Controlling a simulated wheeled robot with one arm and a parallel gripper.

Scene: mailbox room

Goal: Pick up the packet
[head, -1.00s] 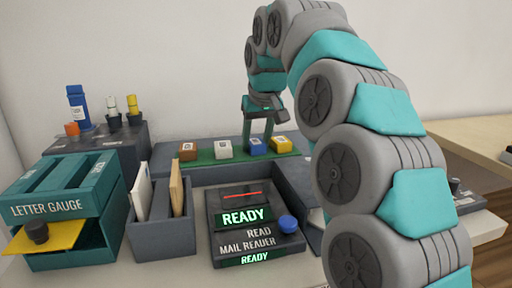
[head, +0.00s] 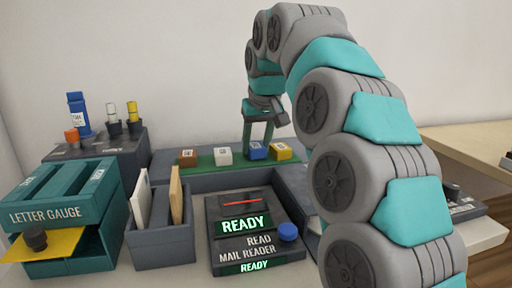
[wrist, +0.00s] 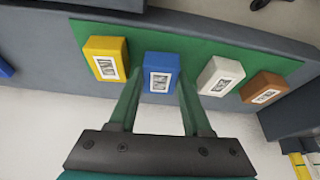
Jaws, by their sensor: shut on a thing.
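Several small packets with printed white labels stand in a row on a green strip (head: 206,160): brown (head: 187,158), white (head: 223,156), blue (head: 258,151) and yellow (head: 281,152). The blue packet also shows in the wrist view (wrist: 161,61), with the yellow packet (wrist: 106,62) to its left and the white packet (wrist: 221,76) to its right. My gripper (wrist: 162,88) is shut on the blue packet, one finger at each side. In the head view my gripper (head: 258,138) comes down on it from above. I see no clear gap under the packet.
The mail reader (head: 245,242), lit READY, stands in front of the strip. A bin (head: 160,240) with upright envelopes and the teal letter gauge (head: 65,215) are to the left. A dark rack (head: 95,150) holds several bottles. Yellow and white neighbours stand close to my fingers.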

